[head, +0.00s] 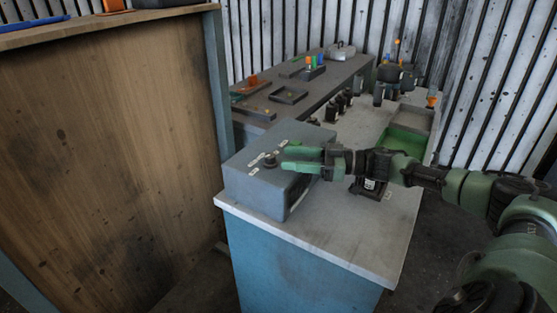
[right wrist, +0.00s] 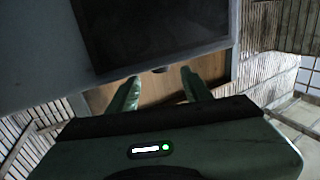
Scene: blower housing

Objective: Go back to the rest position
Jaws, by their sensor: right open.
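My right gripper (head: 284,158) reaches in from the right, over the top of a grey box-shaped housing (head: 246,182) at the near end of the bench. Its two green fingers are apart with nothing between them. A dark knob (head: 270,160) and small white labels are on the housing's top, close to the fingertips. I cannot tell if the fingers touch the housing. My left gripper is not in view.
The housing stands on a blue bench with a grey top (head: 330,235). A small black device (head: 369,187) sits under my right forearm. A green tray (head: 405,143) and a dark bench (head: 330,90) with small parts lie behind. A tall wooden panel (head: 110,150) fills the left.

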